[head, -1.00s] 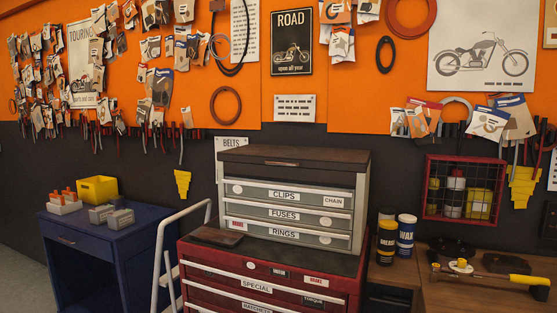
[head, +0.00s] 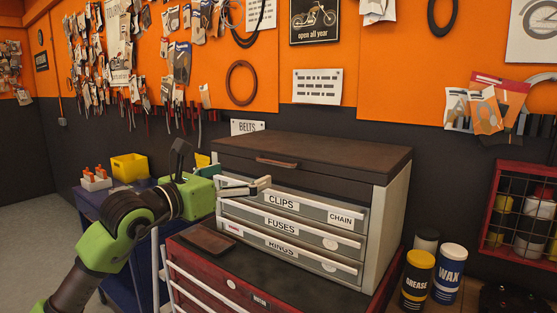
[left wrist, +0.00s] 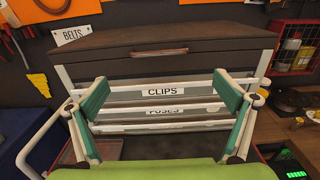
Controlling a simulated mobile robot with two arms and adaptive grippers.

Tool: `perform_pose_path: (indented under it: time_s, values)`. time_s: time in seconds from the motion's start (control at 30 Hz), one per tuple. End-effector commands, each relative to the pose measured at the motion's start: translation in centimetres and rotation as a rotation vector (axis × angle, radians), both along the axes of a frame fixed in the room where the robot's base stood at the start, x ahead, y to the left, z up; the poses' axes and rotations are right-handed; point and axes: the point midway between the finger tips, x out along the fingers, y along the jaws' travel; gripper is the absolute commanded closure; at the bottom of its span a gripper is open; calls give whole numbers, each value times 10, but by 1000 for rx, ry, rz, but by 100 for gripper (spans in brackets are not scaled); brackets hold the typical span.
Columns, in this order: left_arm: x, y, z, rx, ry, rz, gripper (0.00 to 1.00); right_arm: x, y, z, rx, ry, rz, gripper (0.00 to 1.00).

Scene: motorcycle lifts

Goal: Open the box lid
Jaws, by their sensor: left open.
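The grey toolbox (head: 385,215) stands on a red cabinet, with drawers labelled CLIPS, FUSES and RINGS. Its dark brown lid (head: 330,152) is shut, with a brown handle (head: 277,161) on its front face. My left gripper (head: 255,186) is at the left front of the box, near the CLIPS drawer and below the lid handle. In the left wrist view its two green-padded fingers (left wrist: 160,105) are spread wide and empty. The lid (left wrist: 215,40) and its handle (left wrist: 159,53) lie ahead, beyond the fingertips. My right gripper is out of view.
A dark flat piece (head: 205,240) lies on the red cabinet (head: 215,283) left of the box. GREASE (head: 416,280) and WAX (head: 448,273) cans stand at its right. A blue cabinet (head: 95,205) with a yellow bin (head: 129,167) is at the left. A wall with hanging goods is behind.

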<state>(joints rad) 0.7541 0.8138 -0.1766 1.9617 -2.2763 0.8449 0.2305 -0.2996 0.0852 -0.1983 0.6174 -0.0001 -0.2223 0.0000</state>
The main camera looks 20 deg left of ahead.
Motion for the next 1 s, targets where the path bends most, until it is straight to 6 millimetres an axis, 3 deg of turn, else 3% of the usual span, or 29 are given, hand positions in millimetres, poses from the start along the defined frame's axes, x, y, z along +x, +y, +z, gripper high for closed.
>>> perform_pose_path:
  time_s: [0.23, 0.6, 1.0]
  values:
    - [42, -16, 5, -7, 2, -3, 4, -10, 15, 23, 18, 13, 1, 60]
    - [108, -40, 2, -5, 3, -3, 4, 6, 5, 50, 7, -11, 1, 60]
    - [124, -45, -1, -4, 1, -2, 4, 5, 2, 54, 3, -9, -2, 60]
